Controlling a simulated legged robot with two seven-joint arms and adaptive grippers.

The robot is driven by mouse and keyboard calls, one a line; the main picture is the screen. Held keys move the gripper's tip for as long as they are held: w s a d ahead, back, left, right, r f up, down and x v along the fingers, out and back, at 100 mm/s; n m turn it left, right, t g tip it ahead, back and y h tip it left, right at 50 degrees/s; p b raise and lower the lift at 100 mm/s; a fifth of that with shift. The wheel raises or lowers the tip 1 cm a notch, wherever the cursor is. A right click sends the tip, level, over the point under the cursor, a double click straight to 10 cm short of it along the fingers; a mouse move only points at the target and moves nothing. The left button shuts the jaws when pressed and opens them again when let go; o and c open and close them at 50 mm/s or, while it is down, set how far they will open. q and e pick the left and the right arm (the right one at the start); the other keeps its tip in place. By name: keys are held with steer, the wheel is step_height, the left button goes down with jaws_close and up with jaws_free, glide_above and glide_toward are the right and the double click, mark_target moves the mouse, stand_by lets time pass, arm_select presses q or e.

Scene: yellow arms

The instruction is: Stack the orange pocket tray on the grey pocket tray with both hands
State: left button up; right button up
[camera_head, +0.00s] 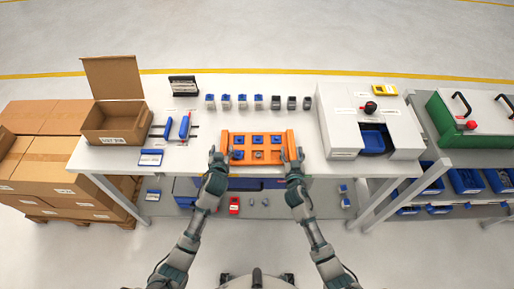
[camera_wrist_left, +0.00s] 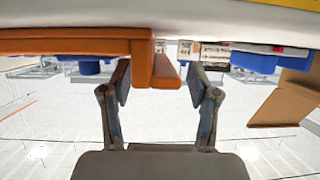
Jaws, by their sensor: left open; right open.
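The orange pocket tray (camera_head: 257,139) lies at the front middle of the white table, with blue and dark pieces in its pockets. My left gripper (camera_head: 217,154) is open at the tray's left end. In the left wrist view, the tray's orange end (camera_wrist_left: 142,65) shows between and just beyond the two spread fingers (camera_wrist_left: 160,85); contact cannot be told. My right gripper (camera_head: 292,155) is open at the tray's right end. I cannot make out a separate grey pocket tray; whether one is hidden cannot be told.
Several small blue and dark blocks (camera_head: 242,101) stand in a row behind the tray. A white unit with a blue bin (camera_head: 374,139) stands to the right. Blue-handled tools (camera_head: 184,127) and an open cardboard box (camera_head: 113,122) are to the left. White tabletop is clear between tray and blocks.

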arm_select(q)
steer(key=shift+d+x, duration=0.25)
steer(key=shift+x, duration=1)
arm_select(e)
steer(key=shift+w+d+f, duration=0.1)
steer(key=shift+w+d, duration=0.05)
steer(key=shift+w, duration=0.5)
steer(key=shift+w+d+f, duration=0.1)
steer(key=shift+w, duration=0.5)
arm_select(q)
steer(key=shift+a, duration=0.1)
steer(key=shift+c, duration=0.2)
arm_select(e)
steer(key=shift+a, duration=0.1)
steer(key=shift+c, duration=0.3)
arm_select(q)
jaws_close()
arm_select(e)
jaws_close()
